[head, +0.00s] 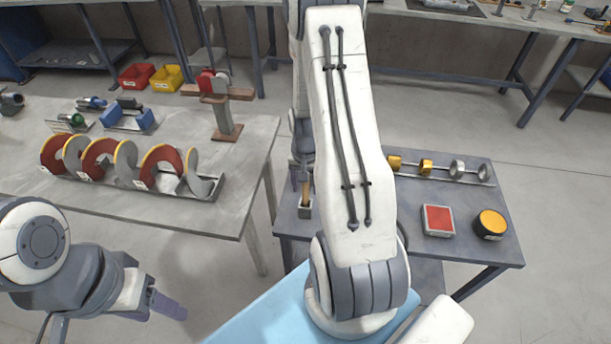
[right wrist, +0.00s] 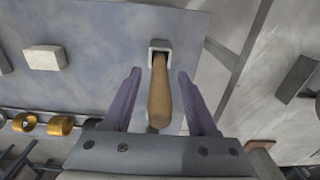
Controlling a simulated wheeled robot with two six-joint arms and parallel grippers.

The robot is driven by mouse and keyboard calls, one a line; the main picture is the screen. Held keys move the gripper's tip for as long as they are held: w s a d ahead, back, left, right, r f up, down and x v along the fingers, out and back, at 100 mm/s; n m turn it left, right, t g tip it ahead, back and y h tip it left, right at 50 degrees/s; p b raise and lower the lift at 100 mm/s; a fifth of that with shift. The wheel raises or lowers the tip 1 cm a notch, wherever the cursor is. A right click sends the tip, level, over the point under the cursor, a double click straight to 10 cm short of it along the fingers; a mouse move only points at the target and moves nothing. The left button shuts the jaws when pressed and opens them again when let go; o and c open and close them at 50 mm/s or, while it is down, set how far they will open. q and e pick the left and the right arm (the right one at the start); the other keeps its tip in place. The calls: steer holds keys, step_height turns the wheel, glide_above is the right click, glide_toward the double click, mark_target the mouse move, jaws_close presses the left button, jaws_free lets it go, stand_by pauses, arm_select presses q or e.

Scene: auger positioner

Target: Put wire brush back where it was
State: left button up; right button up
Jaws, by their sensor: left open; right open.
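The wire brush shows as a wooden handle (right wrist: 159,98) in the right wrist view, standing in a grey square holder (right wrist: 160,46). Its bristle end is hidden. In the head view the holder (head: 305,212) sits at the left edge of the small grey table, with part of the handle (head: 305,198) showing above it. My right gripper (right wrist: 160,74) is open, its purple fingers on either side of the handle with gaps visible. My left gripper (head: 165,303) is open and empty at the lower left, away from the tables.
On the small table (head: 460,258) are a red square pad (head: 438,219), a yellow-topped round tin (head: 490,223) and a rod with rings (head: 440,168). The left table holds a red and grey auger (head: 125,165) and a brown stand (head: 222,115). My right arm hides the middle.

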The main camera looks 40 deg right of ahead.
step_height(320, 180, up, 12)
steer(key=shift+f+b, duration=0.2)
steer(key=shift+b, duration=0.1)
steer(key=s+a+r+n, duration=0.2)
steer(key=a+n, duration=0.2)
steer(key=a, duration=0.4)
steer(key=s+a+r+n, duration=0.2)
steer(key=a+r+n, duration=0.15)
steer(key=a, duration=0.55)
steer(key=s+a+r+n, duration=0.2)
steer(key=s+a+n, duration=0.15)
steer(key=a, duration=0.45)
steer(key=s+a+r+n+y, duration=0.1)
steer(key=s+a+n, duration=0.4)
steer(key=s, duration=0.3)
steer(key=shift+s+a+r+n, duration=0.2)
steer(key=shift+s+a+n, duration=0.2)
steer(key=shift+n, duration=0.2)
